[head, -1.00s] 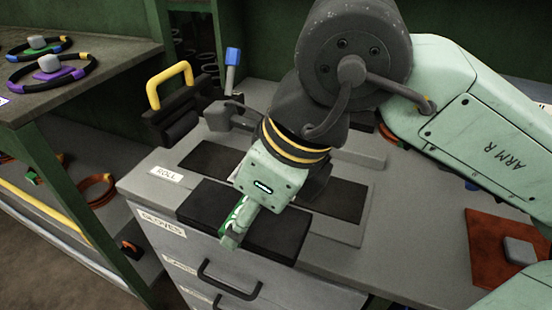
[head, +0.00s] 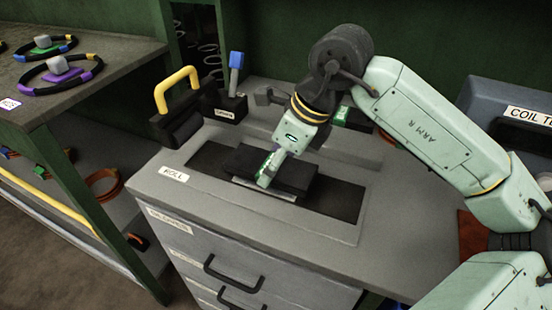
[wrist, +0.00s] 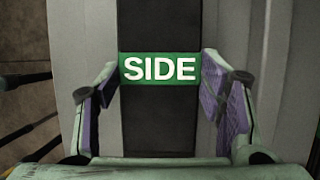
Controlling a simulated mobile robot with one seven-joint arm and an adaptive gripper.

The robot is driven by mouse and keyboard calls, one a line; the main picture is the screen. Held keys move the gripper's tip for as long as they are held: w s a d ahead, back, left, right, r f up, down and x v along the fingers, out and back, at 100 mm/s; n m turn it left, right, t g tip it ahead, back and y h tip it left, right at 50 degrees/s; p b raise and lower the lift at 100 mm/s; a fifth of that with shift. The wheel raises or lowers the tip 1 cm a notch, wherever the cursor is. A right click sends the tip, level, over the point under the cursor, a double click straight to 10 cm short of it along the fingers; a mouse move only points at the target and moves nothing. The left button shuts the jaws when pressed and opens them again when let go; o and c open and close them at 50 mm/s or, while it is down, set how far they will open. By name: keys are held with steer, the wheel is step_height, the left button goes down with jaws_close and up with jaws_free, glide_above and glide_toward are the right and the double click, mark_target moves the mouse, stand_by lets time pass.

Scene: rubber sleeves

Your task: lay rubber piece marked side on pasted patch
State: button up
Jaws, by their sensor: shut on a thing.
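The black rubber piece (head: 301,178) is a flat slab over the middle of the long dark strip in the grey tray. My gripper (head: 270,172) is shut across its middle, fingers on its two long sides. In the wrist view the rubber piece (wrist: 160,115) runs between the fingers (wrist: 160,100), and a green label (wrist: 160,69) reading "SIDE" faces the camera. A pale strip (head: 264,189) shows along the slab's front lower edge; I cannot tell whether it is the pasted patch. The face underneath is hidden, and contact below is unclear.
The grey tray (head: 345,232) sits on a cabinet with a "ROLL" label (head: 174,173). A yellow-handled tool (head: 177,90) and a blue-handled one (head: 235,70) stand behind it on the left. A shelf (head: 120,70) with cable rings is at left.

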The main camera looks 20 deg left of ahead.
steer(key=shift+f, duration=0.25)
steer(key=shift+f+b, duration=0.25)
steer(key=shift+b, duration=0.15)
steer(key=o, duration=1.4)
steer(key=shift+r, duration=0.1)
steer(key=shift+c, duration=0.2)
steer(key=shift+r, duration=0.1)
steer(key=shift+r+p, duration=0.3)
steer(key=shift+p, duration=0.25)
steer(key=b+v, duration=0.1)
steer(key=v, duration=1)
steer(key=shift+d+r+b, duration=0.25)
steer(key=shift+b, duration=0.1)
